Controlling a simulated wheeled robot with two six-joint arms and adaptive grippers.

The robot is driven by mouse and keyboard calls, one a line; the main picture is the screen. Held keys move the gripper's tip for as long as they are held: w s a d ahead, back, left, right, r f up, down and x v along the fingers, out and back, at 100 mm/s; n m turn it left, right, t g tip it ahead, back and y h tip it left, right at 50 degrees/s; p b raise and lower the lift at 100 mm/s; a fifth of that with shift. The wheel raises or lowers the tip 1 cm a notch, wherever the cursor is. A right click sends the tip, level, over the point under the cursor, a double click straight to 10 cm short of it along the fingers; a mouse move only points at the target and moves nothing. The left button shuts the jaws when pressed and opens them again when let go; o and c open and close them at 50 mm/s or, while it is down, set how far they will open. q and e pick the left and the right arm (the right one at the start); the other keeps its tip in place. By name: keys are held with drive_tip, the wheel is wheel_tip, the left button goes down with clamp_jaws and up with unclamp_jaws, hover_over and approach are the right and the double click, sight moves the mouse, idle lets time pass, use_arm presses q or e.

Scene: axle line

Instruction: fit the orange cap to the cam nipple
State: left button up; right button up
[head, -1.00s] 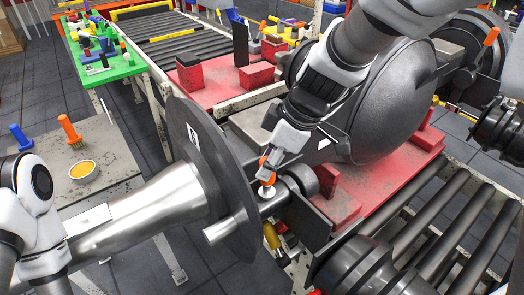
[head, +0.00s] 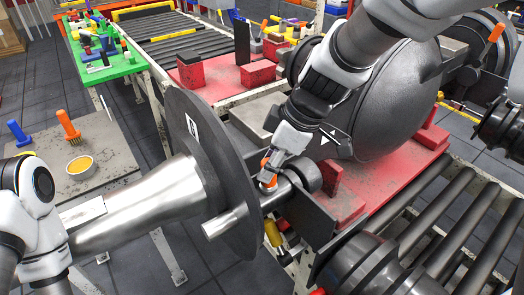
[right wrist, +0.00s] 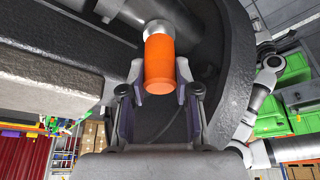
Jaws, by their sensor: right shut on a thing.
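The orange cap (right wrist: 160,66) is between the fingers of my right gripper (right wrist: 160,84), which is shut on it. A pale metal stub, seemingly the cam nipple (right wrist: 156,28), lines up with the cap's far end in the right wrist view. They look touching or nearly so; I cannot tell whether the cap is seated on it. In the head view my right gripper (head: 272,166) points down at the shaft beside the large dark disc (head: 214,170), and the cap shows only in part. My left arm stands at the left edge; its gripper is not visible.
A silver axle cone (head: 150,205) lies left of the disc. A grey side table (head: 100,165) holds a bowl of yellow grease (head: 80,165) and an orange brush (head: 68,126). Red fixture blocks (head: 350,200) and rollers (head: 440,220) crowd the right side.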

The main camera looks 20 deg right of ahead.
drive_tip(key=shift+f+b, duration=0.5)
drive_tip(key=o, duration=1)
use_arm(q)
drive_tip(key=shift+f, duration=0.55)
